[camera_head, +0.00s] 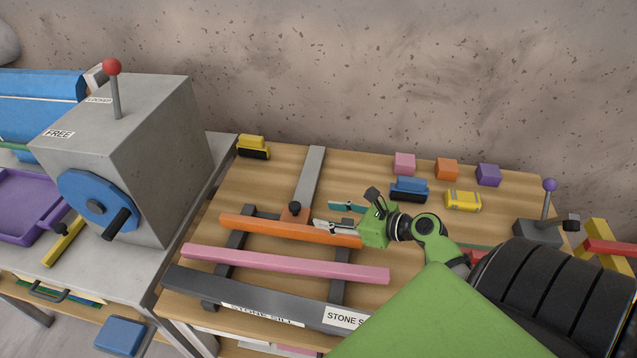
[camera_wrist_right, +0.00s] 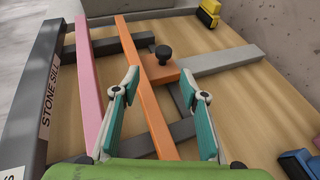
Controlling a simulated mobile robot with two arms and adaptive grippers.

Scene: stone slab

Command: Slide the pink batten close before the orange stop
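The pink batten (camera_head: 285,263) lies across two dark cross rails, between the dark stone sill (camera_head: 250,300) and the orange stop (camera_head: 265,229). The stop is a long orange bar with a block and black knob behind it on a grey rail. A gap separates batten and bar; the batten (camera_wrist_right: 88,75) also shows in the right wrist view. My right gripper (camera_head: 340,217) is open, near the bar's right part. In the wrist view its teal fingers appear on either side of the orange bar (camera_wrist_right: 143,85); contact cannot be told. My left gripper is not in view.
Behind the stop lie a blue-and-black block (camera_head: 409,188), a yellow cylinder (camera_head: 463,201) and several coloured cubes. A grey crank box (camera_head: 140,155) stands left. Bare wood lies left of the grey rail.

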